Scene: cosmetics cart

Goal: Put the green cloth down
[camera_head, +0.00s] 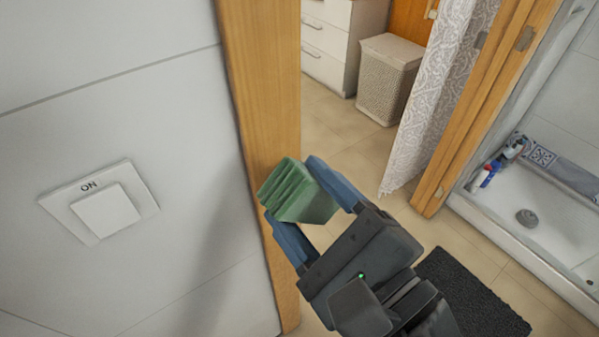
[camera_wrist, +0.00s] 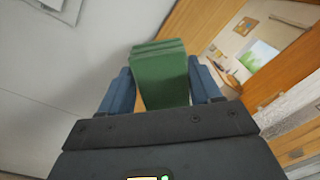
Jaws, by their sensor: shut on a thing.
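The green cloth (camera_head: 298,192) is a folded, block-like bundle with several layers showing at its end. My gripper (camera_head: 305,200) is shut on it, with one blue finger on each side. The cloth is held up in the air, in front of the wooden door frame as the head view shows it. In the wrist view the cloth (camera_wrist: 160,75) stands out between the two blue fingers of my gripper (camera_wrist: 162,85). Nothing is seen under the cloth to support it. Its part deep between the fingers is hidden.
A white wall with an "ON" switch (camera_head: 100,208) is at left, beside the wooden door frame (camera_head: 262,85). Through the doorway are a wicker hamper (camera_head: 390,85), white drawers (camera_head: 328,40), a patterned curtain (camera_head: 432,100), a dark mat (camera_head: 468,295) and a shower tray (camera_head: 545,225). Open floor (camera_head: 345,130) lies between.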

